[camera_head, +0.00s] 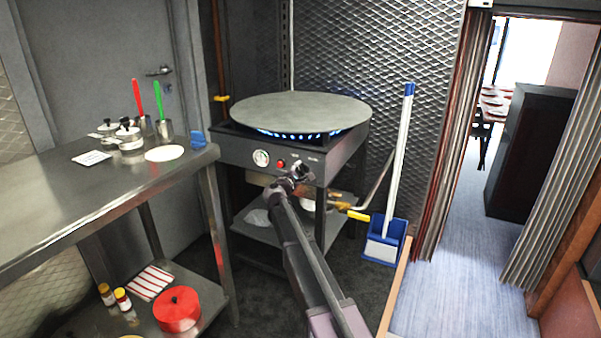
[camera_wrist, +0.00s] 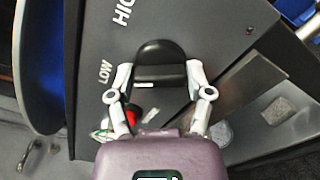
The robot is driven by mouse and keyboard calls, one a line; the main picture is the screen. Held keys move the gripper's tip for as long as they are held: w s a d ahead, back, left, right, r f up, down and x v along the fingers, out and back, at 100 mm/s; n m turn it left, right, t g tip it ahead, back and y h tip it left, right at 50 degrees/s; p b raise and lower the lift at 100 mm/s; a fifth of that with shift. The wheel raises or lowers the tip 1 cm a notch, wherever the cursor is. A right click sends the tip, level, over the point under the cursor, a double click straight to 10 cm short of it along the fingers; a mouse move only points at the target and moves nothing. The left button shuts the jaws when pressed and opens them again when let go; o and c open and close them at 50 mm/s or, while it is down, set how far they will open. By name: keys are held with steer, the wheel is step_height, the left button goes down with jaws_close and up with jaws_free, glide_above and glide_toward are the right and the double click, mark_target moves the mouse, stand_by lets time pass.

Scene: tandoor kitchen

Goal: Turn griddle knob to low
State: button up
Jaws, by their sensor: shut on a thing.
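The griddle (camera_head: 300,112) has a round grey plate with blue flames (camera_head: 290,134) burning under it. Its dark front panel carries the black griddle knob (camera_wrist: 161,52). In the wrist view the panel reads HIGH (camera_wrist: 123,12) above and LOW (camera_wrist: 105,72) to the left of the knob. My gripper (camera_wrist: 160,74) is shut on the knob, one finger on each side. A short white mark shows on the knob's lower edge; which label it points to I cannot tell. In the head view my gripper (camera_head: 297,172) is at the panel and hides most of the knob.
A red button (camera_head: 281,164) and a round gauge (camera_head: 261,158) sit left of the knob. A steel table (camera_head: 60,205) with pots and utensils stands at the left. A yellow-handled pipe (camera_head: 357,214) and a blue dustpan with broom (camera_head: 386,240) are at the right.

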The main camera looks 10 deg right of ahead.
steer(key=shift+w+d+r+n, duration=0.1)
steer(key=shift+w+n, duration=0.25)
steer(key=shift+n, duration=0.25)
steer(key=o, duration=1.1)
steer(key=shift+s, duration=0.15)
steer(key=shift+s, duration=0.2)
steer(key=shift+s+a, duration=0.45)
steer(key=shift+s, duration=0.05)
steer(key=v, duration=1)
steer(key=shift+s+a, duration=0.15)
